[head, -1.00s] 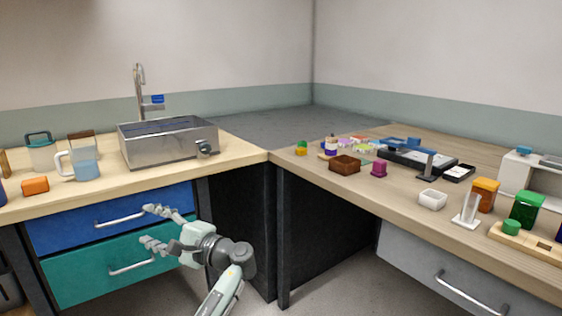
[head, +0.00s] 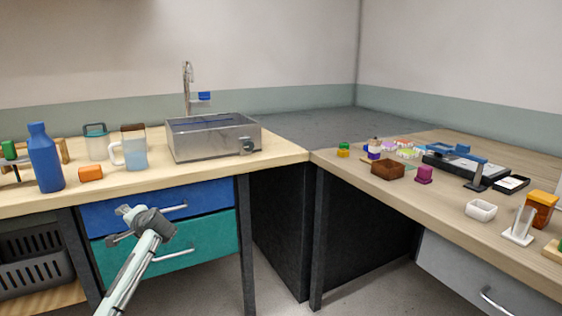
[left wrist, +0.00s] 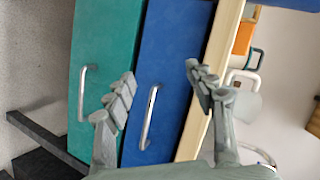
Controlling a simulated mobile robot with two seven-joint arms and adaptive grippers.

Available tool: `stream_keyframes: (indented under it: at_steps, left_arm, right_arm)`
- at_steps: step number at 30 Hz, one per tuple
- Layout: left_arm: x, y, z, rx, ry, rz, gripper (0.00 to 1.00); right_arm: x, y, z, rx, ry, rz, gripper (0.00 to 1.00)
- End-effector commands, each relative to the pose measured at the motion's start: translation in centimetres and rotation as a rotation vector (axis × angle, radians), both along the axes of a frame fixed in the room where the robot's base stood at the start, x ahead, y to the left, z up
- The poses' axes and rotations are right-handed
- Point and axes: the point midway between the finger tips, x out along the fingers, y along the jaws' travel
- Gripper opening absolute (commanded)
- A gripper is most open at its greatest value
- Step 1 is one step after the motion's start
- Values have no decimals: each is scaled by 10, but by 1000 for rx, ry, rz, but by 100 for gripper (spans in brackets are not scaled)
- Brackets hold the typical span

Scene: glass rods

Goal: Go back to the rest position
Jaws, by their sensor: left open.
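My left gripper (head: 120,226) is in front of the drawers under the left counter. In the left wrist view its two fingers (left wrist: 160,88) are spread wide with nothing between them. Beyond them are the blue drawer (left wrist: 172,62) and the teal drawer (left wrist: 104,45), each with a metal handle. In the head view the blue drawer (head: 218,196) sits above the teal drawer (head: 215,236); both look shut. The gripper appears clear of both handles, though my arm hides part of the drawer fronts. My right gripper is in neither view.
A dark crate (head: 36,258) sits low at left.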

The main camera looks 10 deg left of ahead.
Motion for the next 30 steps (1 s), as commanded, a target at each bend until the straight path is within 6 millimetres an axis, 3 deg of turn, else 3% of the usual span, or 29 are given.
stream_keyframes:
  at_steps: [4,10,12,20,23,26,30]
  left_arm:
    - [37,-49,-23,-299,-165,-127,55]
    - [70,-115,-28,-691,-370,-231,55]
    - [53,-119,-65,-684,-313,-216,55]
    - [-12,-143,-171,-723,-166,-183,55]
    - [-52,-156,-221,-745,-91,-163,55]
    - [-105,-170,-275,-771,-5,-137,55]
    - [-188,-189,-341,-807,115,-96,55]
  right_arm:
    - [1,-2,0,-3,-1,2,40]
    - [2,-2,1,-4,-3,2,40]
    - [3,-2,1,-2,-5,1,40]
    - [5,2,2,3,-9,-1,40]
    - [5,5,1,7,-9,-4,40]
    - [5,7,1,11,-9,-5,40]
    - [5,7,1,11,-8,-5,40]
